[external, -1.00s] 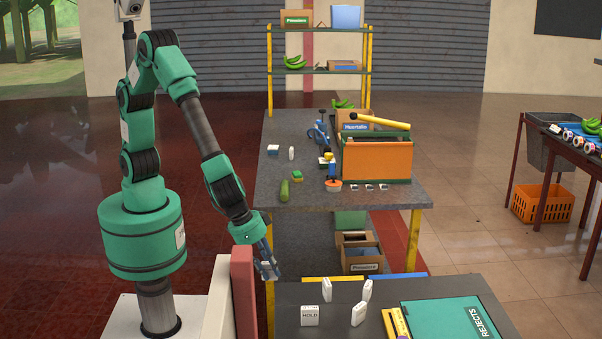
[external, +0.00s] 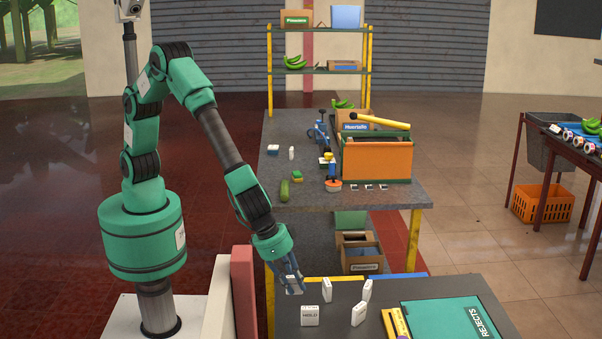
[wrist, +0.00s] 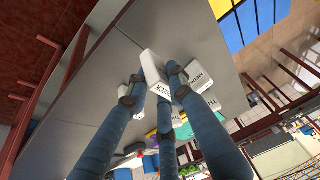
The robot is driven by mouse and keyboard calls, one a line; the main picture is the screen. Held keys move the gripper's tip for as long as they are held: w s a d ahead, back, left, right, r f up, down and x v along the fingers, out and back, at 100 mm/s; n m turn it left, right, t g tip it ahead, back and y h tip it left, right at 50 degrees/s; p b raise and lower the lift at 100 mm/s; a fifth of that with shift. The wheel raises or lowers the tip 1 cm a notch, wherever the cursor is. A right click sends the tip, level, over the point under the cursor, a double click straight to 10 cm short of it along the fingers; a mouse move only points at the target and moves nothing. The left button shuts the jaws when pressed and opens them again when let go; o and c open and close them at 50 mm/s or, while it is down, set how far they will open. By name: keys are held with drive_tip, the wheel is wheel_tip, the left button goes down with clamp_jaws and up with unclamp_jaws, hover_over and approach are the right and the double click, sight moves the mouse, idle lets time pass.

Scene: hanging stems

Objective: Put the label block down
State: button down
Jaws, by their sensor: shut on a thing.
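My gripper (external: 293,288) is shut on a white label block (wrist: 153,67) with dark lettering on one face. In the wrist view the fingers (wrist: 156,92) close around the block's near end. In the external view the held block is mostly hidden by the fingers. My gripper is above the left back part of the near grey table (external: 380,286). Below and right of it stands a white block marked HOLD (external: 310,316). Whether the held block touches the table cannot be told.
Other white blocks (external: 327,290), (external: 367,290) and (external: 358,314) stand on the near table. A teal REJECTS case (external: 445,325) lies right, beside a yellow object (external: 396,322). A red panel (external: 243,290) stands left of the table. A cluttered bench (external: 350,200) is behind.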

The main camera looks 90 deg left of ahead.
drive_tip(key=shift+f+b, duration=0.4)
drive_tip(key=shift+f, duration=1.35)
drive_tip(key=shift+f, duration=0.15)
drive_tip(key=c, duration=1.5)
unclamp_jaws()
drive_tip(key=shift+c, duration=0.2)
drive_tip(key=shift+r, duration=0.2)
drive_tip(key=shift+s+r, duration=0.1)
drive_tip(key=shift+r, duration=0.2)
drive_tip(key=p+v, duration=0.2)
drive_tip(key=v, duration=0.9)
drive_tip(key=shift+s, duration=0.2)
drive_tip(key=shift+r, duration=0.15)
